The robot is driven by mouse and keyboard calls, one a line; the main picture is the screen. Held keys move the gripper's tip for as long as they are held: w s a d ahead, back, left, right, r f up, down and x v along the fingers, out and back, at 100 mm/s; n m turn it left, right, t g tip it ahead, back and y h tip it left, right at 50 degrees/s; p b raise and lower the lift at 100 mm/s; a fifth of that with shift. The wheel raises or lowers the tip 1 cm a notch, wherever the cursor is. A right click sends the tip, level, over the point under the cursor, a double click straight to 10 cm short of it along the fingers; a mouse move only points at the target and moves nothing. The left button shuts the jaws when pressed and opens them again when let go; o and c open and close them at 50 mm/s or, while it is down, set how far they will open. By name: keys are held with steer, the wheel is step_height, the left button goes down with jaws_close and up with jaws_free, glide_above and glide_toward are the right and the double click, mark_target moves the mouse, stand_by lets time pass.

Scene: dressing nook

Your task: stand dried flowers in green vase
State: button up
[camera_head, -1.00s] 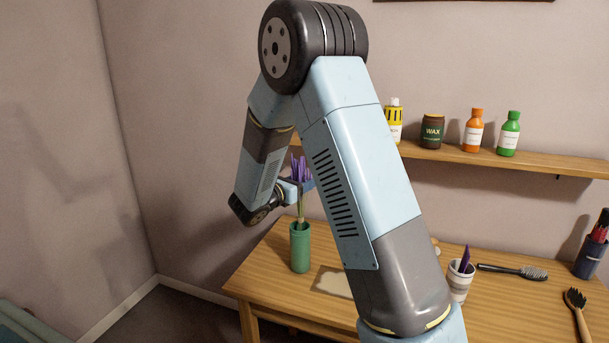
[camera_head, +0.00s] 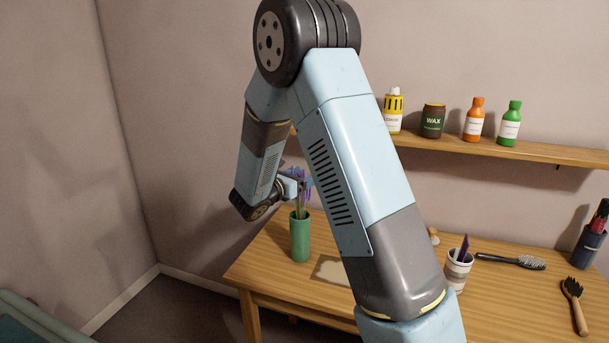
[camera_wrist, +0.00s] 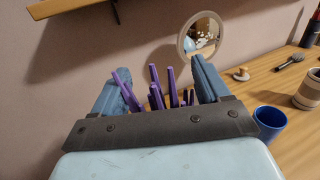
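The green vase (camera_head: 300,240) stands upright at the left end of the wooden table. The dried flowers (camera_head: 299,194), purple heads on thin stems, stand in its mouth with their stems going down inside and their tops spread. My gripper (camera_head: 297,187) is at the flower heads just above the vase, partly hidden behind my arm. In the wrist view the two blue fingers (camera_wrist: 165,82) are wide apart, with the purple heads (camera_wrist: 155,88) loose between them. The fingertips' lower parts and the vase are hidden there.
A beige mat (camera_head: 331,270) lies right of the vase. A striped cup (camera_head: 458,270), hairbrush (camera_head: 512,261), wooden brush (camera_head: 574,300) and dark holder (camera_head: 590,247) stand or lie farther right. The wrist view shows a blue cup (camera_wrist: 269,122) and round mirror (camera_wrist: 200,36). A shelf (camera_head: 500,149) holds bottles.

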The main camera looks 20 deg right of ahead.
steer(key=shift+o, duration=0.2)
steer(key=v, duration=1.3)
steer(key=shift+s+a, duration=0.2)
steer(key=shift+a, duration=0.15)
steer(key=shift+d, duration=0.1)
